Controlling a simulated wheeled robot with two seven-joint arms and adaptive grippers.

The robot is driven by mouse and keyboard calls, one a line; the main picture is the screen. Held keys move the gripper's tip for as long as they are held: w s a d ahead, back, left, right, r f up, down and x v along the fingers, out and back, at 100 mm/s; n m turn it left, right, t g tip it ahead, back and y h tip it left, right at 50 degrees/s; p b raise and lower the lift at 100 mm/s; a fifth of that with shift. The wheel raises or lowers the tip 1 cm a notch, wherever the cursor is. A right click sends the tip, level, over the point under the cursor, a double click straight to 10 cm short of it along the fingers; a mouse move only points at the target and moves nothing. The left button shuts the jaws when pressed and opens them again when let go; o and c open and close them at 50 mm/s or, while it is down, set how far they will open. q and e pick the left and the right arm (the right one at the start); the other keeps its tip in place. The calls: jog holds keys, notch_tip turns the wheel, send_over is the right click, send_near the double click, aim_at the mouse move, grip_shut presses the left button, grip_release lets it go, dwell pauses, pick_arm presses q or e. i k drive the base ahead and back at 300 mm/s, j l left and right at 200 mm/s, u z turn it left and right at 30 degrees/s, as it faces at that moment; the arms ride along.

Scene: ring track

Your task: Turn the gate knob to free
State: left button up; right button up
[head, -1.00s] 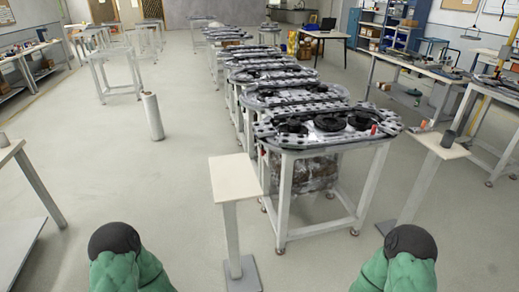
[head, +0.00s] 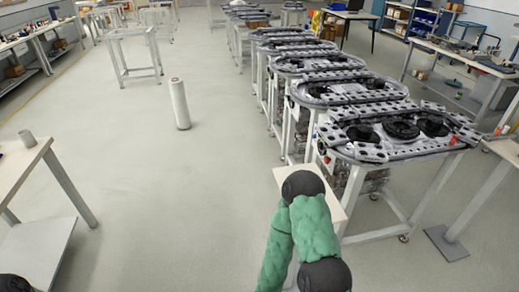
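The nearest ring track (head: 395,130) lies on a white-legged table at the right, an oval with black round parts in it. A small red upright piece (head: 454,140) stands near its right end. A tiny reddish spot shows at its left front edge. I cannot make out which part is the gate knob, nor how it is turned. One green and black arm of mine rises from the bottom, right of centre, short of the track. A dark rounded part is cut off at the bottom left corner. No gripper fingers show.
A small pale stand (head: 285,182) is in front of the track, partly behind my arm. More track tables run back in a row. A white post (head: 179,104) stands left of them. The floor between is clear.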

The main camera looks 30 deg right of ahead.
aim_at(327, 160)
jog(key=i+j+u, duration=0.1)
jog(key=i, duration=0.35)
jog(key=i+j, duration=0.25)
jog(key=i, duration=0.25)
jog(key=i+z, duration=0.9)
jog(key=i+j+z, duration=0.2)
jog(key=z, duration=0.25)
jog(key=i+j+z, duration=0.45)
jog(key=k+l, duration=0.05)
